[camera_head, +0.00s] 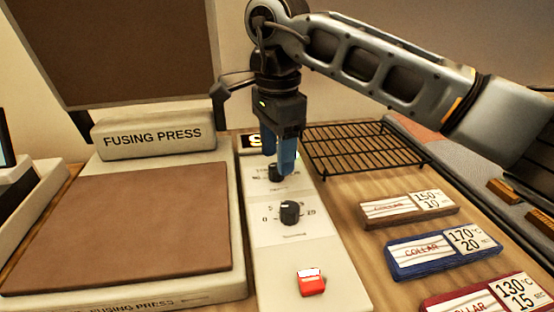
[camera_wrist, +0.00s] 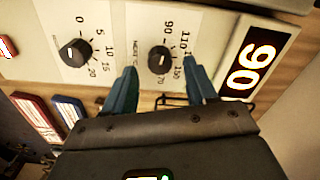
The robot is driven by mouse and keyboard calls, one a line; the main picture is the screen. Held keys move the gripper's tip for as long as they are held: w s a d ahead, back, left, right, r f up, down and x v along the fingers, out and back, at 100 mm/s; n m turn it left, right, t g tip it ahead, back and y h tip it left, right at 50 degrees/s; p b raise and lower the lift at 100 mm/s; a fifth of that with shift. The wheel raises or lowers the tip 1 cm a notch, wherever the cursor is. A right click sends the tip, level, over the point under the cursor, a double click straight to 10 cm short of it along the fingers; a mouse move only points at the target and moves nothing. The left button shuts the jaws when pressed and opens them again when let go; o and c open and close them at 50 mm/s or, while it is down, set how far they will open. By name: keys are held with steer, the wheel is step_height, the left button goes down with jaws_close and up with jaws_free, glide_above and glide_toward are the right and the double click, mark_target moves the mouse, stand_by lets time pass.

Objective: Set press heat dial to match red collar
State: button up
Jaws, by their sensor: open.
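The heat dial (camera_wrist: 160,59) is a black knob with a scale from 90 upward; it also shows in the head view (camera_head: 274,172), partly hidden by my fingers. My gripper (camera_wrist: 161,69) is open, with a blue finger on each side of this dial; contact cannot be told. In the head view my gripper (camera_head: 279,158) points down at the panel. The lit display (camera_wrist: 252,65) reads 90. The red collar card (camera_head: 485,298), at lower right, is marked 130°C and 15 sec. The fusing press (camera_head: 150,140) stands at left.
The time dial (camera_head: 290,212), scaled 0 to 20, sits nearer on the same panel, with a red switch (camera_head: 311,282) below it. A brown collar card (camera_head: 385,210) reads 150°C, and a blue one (camera_head: 412,261) reads 170°C. A black wire rack (camera_head: 365,150) lies behind them.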

mark_target(275, 176)
steer(key=shift+f, duration=1.2)
steer(key=c, duration=1.1)
steer(key=shift+o, duration=0.2)
